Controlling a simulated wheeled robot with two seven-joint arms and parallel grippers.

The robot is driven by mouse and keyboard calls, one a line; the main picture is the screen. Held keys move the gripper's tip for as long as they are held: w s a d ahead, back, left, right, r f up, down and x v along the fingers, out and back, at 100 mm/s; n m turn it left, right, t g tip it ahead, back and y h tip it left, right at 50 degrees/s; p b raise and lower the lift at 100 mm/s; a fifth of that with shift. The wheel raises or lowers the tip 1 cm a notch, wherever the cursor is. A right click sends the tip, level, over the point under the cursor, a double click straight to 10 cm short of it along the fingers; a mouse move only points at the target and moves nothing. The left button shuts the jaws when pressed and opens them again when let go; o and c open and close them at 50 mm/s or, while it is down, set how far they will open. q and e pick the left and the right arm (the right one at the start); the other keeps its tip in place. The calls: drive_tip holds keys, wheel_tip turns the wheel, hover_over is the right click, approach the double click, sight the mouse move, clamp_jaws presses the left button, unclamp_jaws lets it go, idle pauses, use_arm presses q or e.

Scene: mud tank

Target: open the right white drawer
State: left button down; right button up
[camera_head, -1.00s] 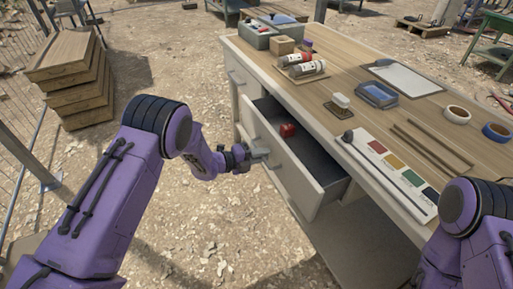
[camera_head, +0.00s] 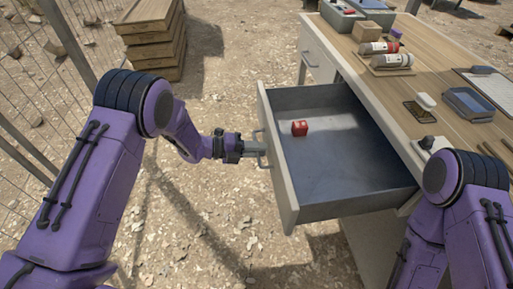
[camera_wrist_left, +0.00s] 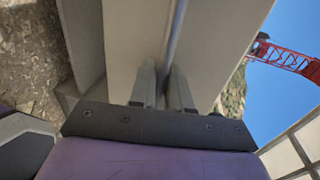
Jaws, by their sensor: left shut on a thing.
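The white drawer (camera_head: 283,185) stands pulled well out of the desk in the head view. Its dark grey inside holds a small red object (camera_head: 299,128). My left gripper (camera_head: 262,148) is at the drawer's front, shut on the metal bar handle (camera_head: 258,133). In the left wrist view, the fingers (camera_wrist_left: 164,88) close around the handle bar (camera_wrist_left: 176,40) against the pale drawer front. My right arm shows at the right edge of the head view, but its gripper is out of sight.
Another white drawer (camera_head: 318,62) on the desk's far left side is shut. Stacked boards (camera_head: 150,40) and a wire fence stand at left. The gravel ground before the drawer is clear.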

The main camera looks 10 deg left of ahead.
use_arm(q)
drive_tip(key=shift+s+a, duration=0.1)
drive_tip(key=shift+a, duration=0.15)
drive_tip(key=c, duration=1.3)
unclamp_jaws()
drive_tip(key=shift+a, duration=0.1)
drive_tip(key=v, duration=1)
drive_tip(key=shift+s+a+b, duration=0.1)
drive_tip(key=shift+a+b, duration=0.1)
drive_tip(key=shift+b, duration=0.15)
